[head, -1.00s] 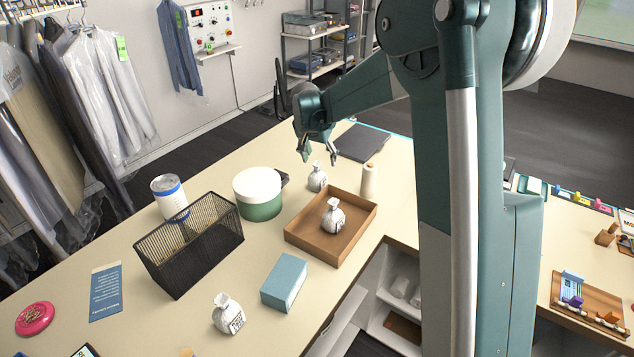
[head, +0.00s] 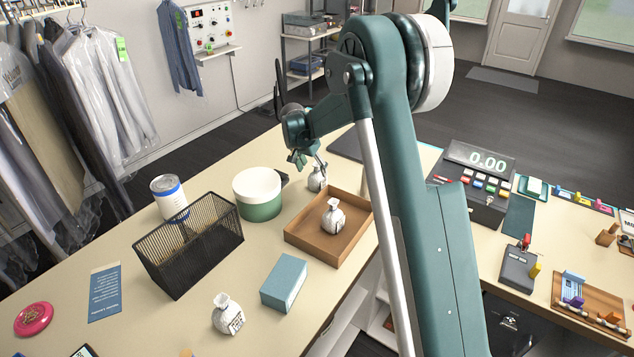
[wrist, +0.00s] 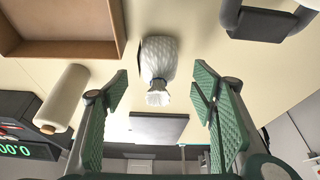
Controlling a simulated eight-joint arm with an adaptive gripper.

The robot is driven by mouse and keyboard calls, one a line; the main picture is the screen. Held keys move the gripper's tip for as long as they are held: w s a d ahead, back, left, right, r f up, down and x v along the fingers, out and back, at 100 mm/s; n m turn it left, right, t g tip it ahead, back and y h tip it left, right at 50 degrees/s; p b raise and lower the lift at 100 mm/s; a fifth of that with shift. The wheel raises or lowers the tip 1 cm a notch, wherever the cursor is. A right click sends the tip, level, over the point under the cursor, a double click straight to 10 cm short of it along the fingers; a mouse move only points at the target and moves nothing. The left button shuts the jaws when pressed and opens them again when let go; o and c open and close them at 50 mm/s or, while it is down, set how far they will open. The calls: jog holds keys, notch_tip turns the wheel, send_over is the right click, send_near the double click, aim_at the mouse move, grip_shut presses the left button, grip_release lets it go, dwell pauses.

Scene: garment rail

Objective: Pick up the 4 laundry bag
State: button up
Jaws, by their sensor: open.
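Three small white laundry bags with tied necks show in the head view. One bag (head: 317,180) stands on the counter behind the wooden tray, one bag (head: 333,217) stands in the tray (head: 302,241), and one bag (head: 228,314) stands at the front, with dark print on it. My gripper (head: 309,165) is open just above and beside the rear bag, partly covering it. In the wrist view a bag (wrist: 158,68) lies ahead between the open fingers of my gripper (wrist: 160,100), apart from both. I cannot read which bag is number 4.
The tray wall (wrist: 62,48) and a pale roll (wrist: 64,97) are close to the gripper. A green tub with a white lid (head: 258,194), a black mesh basket (head: 190,247) and a blue box (head: 284,283) stand nearby. The front left counter has free patches.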

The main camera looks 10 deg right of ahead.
aim_at(316, 175)
jog(key=shift+f, duration=0.15)
jog(key=shift+x, duration=1.15)
jog(key=shift+d, duration=0.1)
jog(key=shift+x, duration=2.6)
jog(key=c, duration=1.1)
